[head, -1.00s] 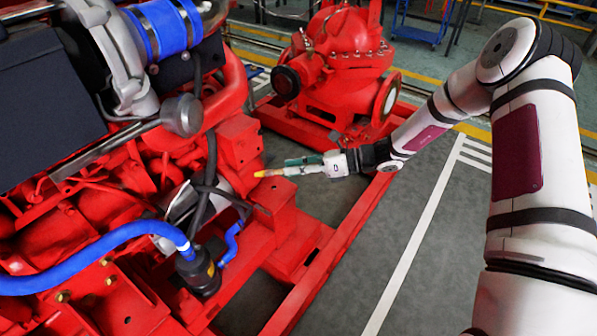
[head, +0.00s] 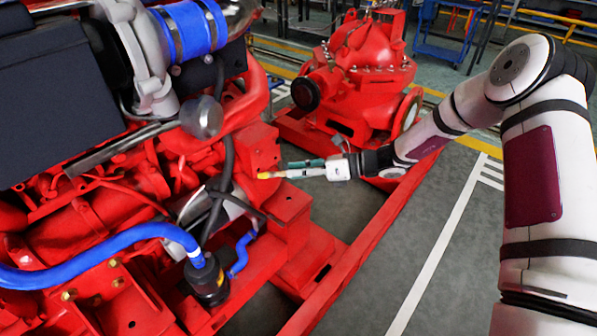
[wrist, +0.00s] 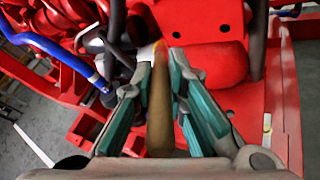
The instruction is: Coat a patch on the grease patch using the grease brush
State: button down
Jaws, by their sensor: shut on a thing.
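My gripper (head: 305,167) is shut on the grease brush, with its green-lined fingers on either side of the handle. In the head view the yellow tip of the brush (head: 265,175) points left, in front of a red block on the engine's side. In the wrist view the brown brush handle (wrist: 160,110) runs away from me between the fingers (wrist: 168,75), toward red engine parts. I cannot tell whether the tip touches the engine. I cannot make out the grease patch as a distinct mark in either view.
The red diesel engine (head: 130,215) fills the left, with a blue hose (head: 100,240) and dark hoses close to the brush. A red pump (head: 365,75) stands behind my gripper. The red base frame (head: 365,250) runs below. Grey floor (head: 440,235) at the right is clear.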

jog(key=shift+w+a, duration=0.55)
jog(key=shift+a, duration=0.1)
dwell(0.5)
jog(key=w+d+b, duration=0.3)
jog(key=w+d, duration=0.3)
jog(key=w, duration=0.2)
jog(key=shift+w+d+b, duration=0.15)
jog(key=shift+d+b, duration=0.2)
dwell(0.9)
